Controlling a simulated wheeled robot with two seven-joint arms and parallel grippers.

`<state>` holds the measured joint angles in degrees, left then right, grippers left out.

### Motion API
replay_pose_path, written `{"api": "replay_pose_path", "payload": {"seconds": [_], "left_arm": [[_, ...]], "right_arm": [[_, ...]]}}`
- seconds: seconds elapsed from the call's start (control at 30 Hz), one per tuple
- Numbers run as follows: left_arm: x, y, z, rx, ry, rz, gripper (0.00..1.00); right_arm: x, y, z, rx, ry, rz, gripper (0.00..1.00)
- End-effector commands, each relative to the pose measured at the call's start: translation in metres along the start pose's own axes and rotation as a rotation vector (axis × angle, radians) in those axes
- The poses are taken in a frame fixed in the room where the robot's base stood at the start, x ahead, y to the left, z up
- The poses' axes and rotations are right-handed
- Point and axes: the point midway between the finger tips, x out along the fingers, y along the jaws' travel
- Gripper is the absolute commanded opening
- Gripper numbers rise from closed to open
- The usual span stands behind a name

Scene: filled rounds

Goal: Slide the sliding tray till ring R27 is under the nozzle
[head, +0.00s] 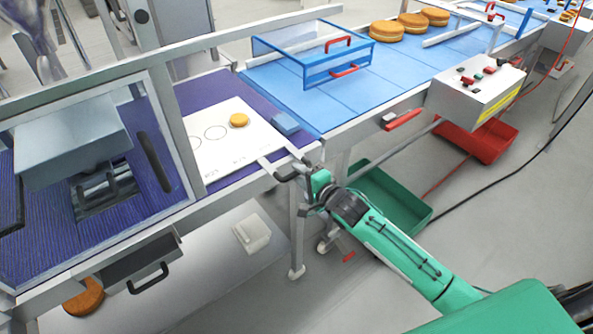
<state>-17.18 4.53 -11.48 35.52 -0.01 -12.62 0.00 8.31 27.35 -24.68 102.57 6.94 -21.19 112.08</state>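The sliding tray (245,145) is a white plate on the purple bed at left centre. It bears printed ring outlines and small labels too small to read, so I cannot tell which ring is R27. A golden round (239,120) lies on one ring at the tray's far right; two rings near it look empty. My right gripper (287,170) is at the tray's near right end, by its end bars. I cannot tell whether its fingers are closed on them. A grey metal funnel (35,25) shows at the upper left; whether it ends in the nozzle is unclear. My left gripper is out of view.
A framed clear guard (170,130) stands left of the tray. A blue belt (400,75) carries orange-brown rounds and a blue clear box (320,55). A control box (475,85), a green bin (385,200) and a red bin (480,140) are at the right.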

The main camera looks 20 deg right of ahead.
Motion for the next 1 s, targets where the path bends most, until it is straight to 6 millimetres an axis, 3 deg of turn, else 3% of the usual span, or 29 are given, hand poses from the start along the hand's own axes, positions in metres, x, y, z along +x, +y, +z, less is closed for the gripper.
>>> {"api": "replay_pose_path", "payload": {"seconds": [0.2,0.53,0.57,0.73,1.0], "left_arm": [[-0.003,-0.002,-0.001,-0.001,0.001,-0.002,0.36],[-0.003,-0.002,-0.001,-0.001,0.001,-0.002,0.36],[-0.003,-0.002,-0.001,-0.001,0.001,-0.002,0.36],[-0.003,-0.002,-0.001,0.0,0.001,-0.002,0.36],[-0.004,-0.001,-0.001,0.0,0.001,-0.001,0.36]], "right_arm": [[0.018,0.0,0.0,0.0,0.0,0.001,0.36],[0.021,0.0,0.0,0.0,0.0,0.001,0.36],[0.021,0.0,0.0,0.0,0.0,0.001,0.34],[0.021,0.001,0.0,0.0,0.0,0.001,0.0],[0.021,0.001,0.001,0.0,0.0,0.001,0.0]]}}
